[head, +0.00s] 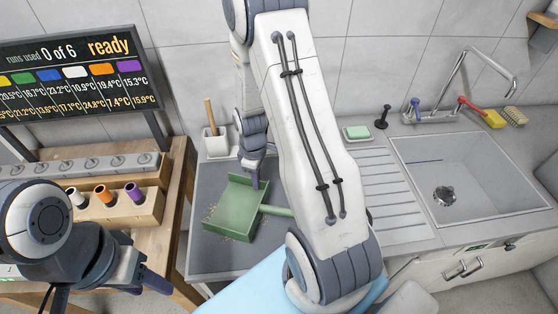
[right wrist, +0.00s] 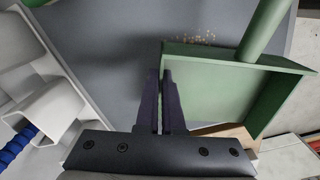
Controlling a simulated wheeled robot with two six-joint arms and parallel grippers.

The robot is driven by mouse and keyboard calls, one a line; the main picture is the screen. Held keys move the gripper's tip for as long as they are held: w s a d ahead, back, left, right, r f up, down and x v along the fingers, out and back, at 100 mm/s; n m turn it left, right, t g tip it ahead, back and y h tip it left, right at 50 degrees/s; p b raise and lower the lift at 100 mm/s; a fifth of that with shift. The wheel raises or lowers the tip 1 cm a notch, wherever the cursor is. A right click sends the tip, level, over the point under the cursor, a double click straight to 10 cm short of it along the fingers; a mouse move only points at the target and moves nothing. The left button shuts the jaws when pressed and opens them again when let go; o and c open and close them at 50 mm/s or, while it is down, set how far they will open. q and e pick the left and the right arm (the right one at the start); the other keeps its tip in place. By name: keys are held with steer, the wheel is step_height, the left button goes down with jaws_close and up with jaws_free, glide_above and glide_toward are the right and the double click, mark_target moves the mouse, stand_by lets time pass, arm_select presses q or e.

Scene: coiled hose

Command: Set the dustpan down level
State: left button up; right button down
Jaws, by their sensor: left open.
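The green dustpan (head: 228,208) is over the grey counter section left of the sink, its handle (head: 278,211) pointing right. It looks somewhat tilted, but I cannot tell whether its underside touches the surface. My right gripper (head: 256,181) is at the pan's back right corner. In the right wrist view, its dark fingers (right wrist: 166,78) are close together at the wall of the dustpan (right wrist: 225,72) and appear shut on it. The contact between the fingertips is partly hidden. My left gripper (head: 157,283) is open and empty at lower left, away from the dustpan.
Brown crumbs (right wrist: 204,38) lie on the grey surface by the pan. A white cup with a wooden-handled tool (head: 214,140) stands behind it. A wooden stand with colored cylinders (head: 115,207) is left. The sink (head: 470,180) and ribbed drainboard are right.

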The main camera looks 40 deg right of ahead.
steer(key=s+d+r+n+p, duration=0.2)
steer(key=d+r+n, duration=0.1)
steer(key=d+n, duration=0.4)
step_height(320, 180, down, 7)
steer(key=b, duration=0.6)
steer(key=shift+d+r+b, duration=0.1)
steer(key=shift+d+b, duration=0.05)
steer(key=shift+b, duration=0.15)
steer(key=shift+f+b, duration=0.45)
steer(key=shift+f, duration=0.2)
steer(key=c, duration=1)
jaws_free()
steer(key=shift+r, duration=0.1)
